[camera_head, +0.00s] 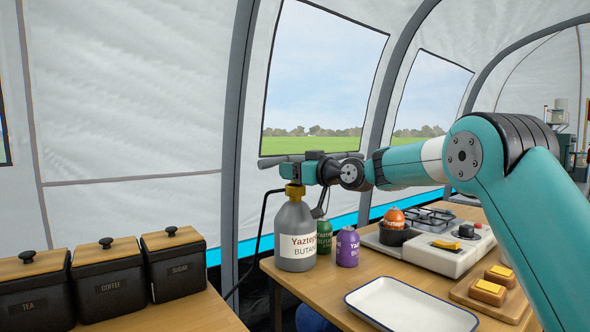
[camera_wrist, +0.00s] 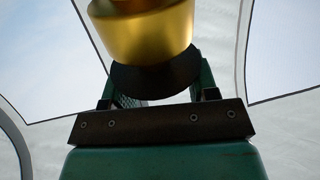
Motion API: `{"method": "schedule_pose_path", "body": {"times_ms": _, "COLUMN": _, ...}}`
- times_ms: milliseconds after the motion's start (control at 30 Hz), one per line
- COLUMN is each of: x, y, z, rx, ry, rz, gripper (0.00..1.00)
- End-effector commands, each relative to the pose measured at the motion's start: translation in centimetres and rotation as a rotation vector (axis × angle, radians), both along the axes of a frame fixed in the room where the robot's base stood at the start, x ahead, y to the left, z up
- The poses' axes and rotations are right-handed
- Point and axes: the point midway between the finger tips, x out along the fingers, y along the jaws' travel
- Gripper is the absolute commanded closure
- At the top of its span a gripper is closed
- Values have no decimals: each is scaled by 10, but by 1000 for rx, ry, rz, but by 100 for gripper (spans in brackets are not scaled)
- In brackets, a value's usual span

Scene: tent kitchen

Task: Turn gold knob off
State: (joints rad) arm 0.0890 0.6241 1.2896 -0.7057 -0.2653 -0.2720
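The gold knob (camera_head: 295,190) sits at the top of the upright grey butane bottle (camera_head: 295,235) on the wooden table. In the wrist view a large shiny gold part (camera_wrist: 150,35) with a black disc (camera_wrist: 155,78) fills the top, close to the camera. My gripper (camera_head: 290,168) is at the bottle's top, just above the gold collar. In the wrist view its two green fingers (camera_wrist: 155,90) stand apart, one on each side of the black disc. Their tips are hidden behind the gold part, so I cannot tell whether they touch it.
A green canister (camera_head: 323,237) and a purple canister (camera_head: 347,247) stand right of the bottle. Further right is a stove (camera_head: 430,255) with a yellow-topped control. A white tray (camera_head: 410,308) lies in front. Black tea, coffee and sugar boxes (camera_head: 110,285) stand left. A dark hose hangs beside the bottle.

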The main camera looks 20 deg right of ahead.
Motion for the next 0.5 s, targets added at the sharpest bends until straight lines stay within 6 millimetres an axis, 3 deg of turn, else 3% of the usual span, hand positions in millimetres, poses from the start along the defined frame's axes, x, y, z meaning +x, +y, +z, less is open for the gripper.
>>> {"method": "schedule_pose_path", "body": {"times_ms": 33, "x": 0, "y": 0, "z": 0, "rx": 0, "ry": 0, "rz": 0, "gripper": 58}}
{"method": "schedule_pose_path", "body": {"times_ms": 167, "x": 0, "y": 0, "z": 0, "rx": 0, "ry": 0, "rz": 0, "gripper": 86}}
{"method": "schedule_pose_path", "body": {"times_ms": 500, "x": 0, "y": 1, "z": -1, "rx": -1, "ry": 1, "rz": -37, "gripper": 86}}
